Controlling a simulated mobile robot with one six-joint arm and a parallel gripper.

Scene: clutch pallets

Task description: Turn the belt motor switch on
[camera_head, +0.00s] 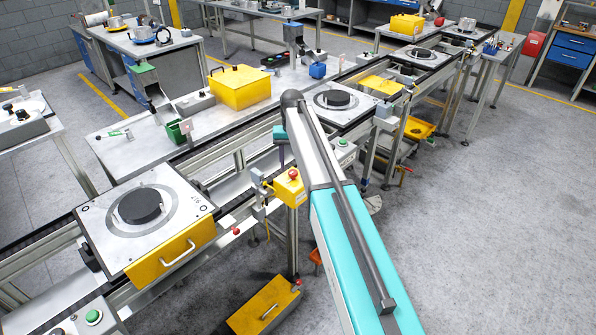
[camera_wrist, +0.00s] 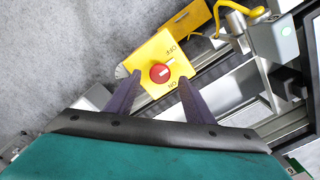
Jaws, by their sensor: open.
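The belt motor switch is a yellow box (camera_wrist: 151,53) with a round red knob (camera_wrist: 160,73) and printed OFF and ON labels. The knob bears a pale line; I cannot tell firmly which label it points to. In the head view the yellow box (camera_head: 291,190) stands on a post beside the conveyor, with the red knob (camera_head: 293,174) on top. My gripper (camera_wrist: 160,77) is open, its two dark fingers pointing at the box with the knob between their tips in the wrist view. I cannot tell whether they touch it.
A pallet (camera_head: 103,238) with a black disc and a yellow handled front sits on the conveyor at left. Another pallet (camera_head: 365,103) sits farther along. Open floor lies right.

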